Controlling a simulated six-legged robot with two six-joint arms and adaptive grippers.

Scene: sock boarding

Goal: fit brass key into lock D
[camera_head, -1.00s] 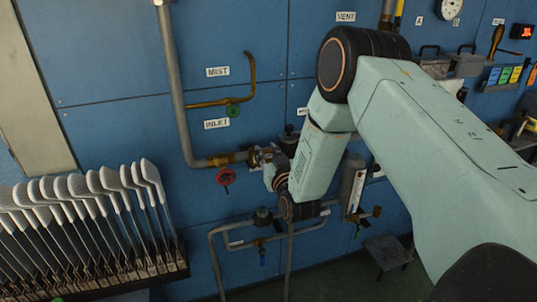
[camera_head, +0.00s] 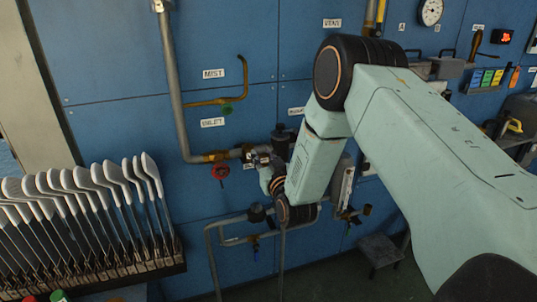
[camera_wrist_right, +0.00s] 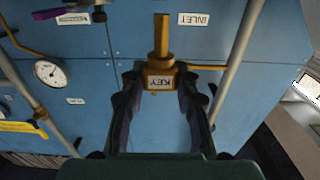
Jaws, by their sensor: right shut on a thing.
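The brass key (camera_wrist_right: 160,62), with a tag reading KEY upside down on its block, is between the fingers of my right gripper (camera_wrist_right: 160,84) in the right wrist view. The fingers are shut on the block, and the round shaft points away from me. In the head view my right gripper (camera_head: 257,157) is in front of the blue wall, close to the end of the grey inlet pipe; the key cannot be made out clearly there. I cannot pick out lock D; the small plates at the upper right are mostly too small to read. My left gripper is not in view.
The grey pipe (camera_head: 173,85) with a red valve wheel (camera_head: 221,172) runs beside my right gripper. Lower pipework (camera_head: 235,220) is below it. A rack of white foot-shaped boards (camera_head: 105,175) stands at left. A dial gauge (camera_wrist_right: 53,72) shows in the wrist view.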

